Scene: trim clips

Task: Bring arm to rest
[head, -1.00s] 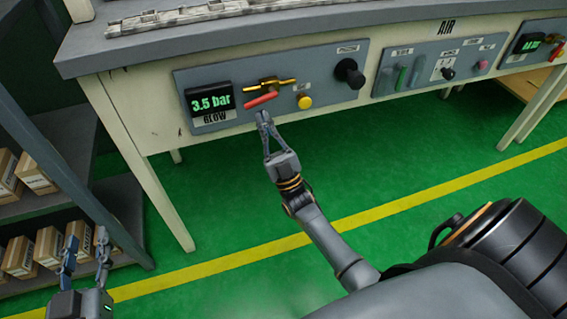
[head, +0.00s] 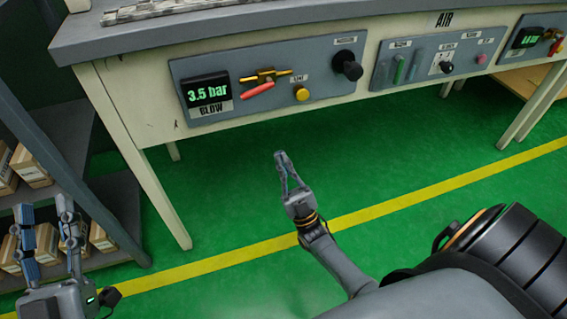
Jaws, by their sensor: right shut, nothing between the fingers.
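My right gripper (head: 281,157) is shut and empty. It hangs over the green floor, in front of and below the bench edge, clear of the control panel. My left gripper (head: 44,208) is at the lower left, its two fingers spread apart with nothing seen between them. The blow panel (head: 228,68) on the bench front has a display (head: 207,94) reading 3.5 bar, a brass valve with a red lever (head: 257,90), a yellow button (head: 301,93) and a black knob (head: 348,66).
The bench (head: 300,22) runs across the top, its legs reaching the floor. A shelf (head: 75,165) with cardboard boxes (head: 30,165) stands at the left, behind my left gripper. More panels (head: 437,62) continue to the right. Green floor with a yellow line (head: 400,203) is clear below.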

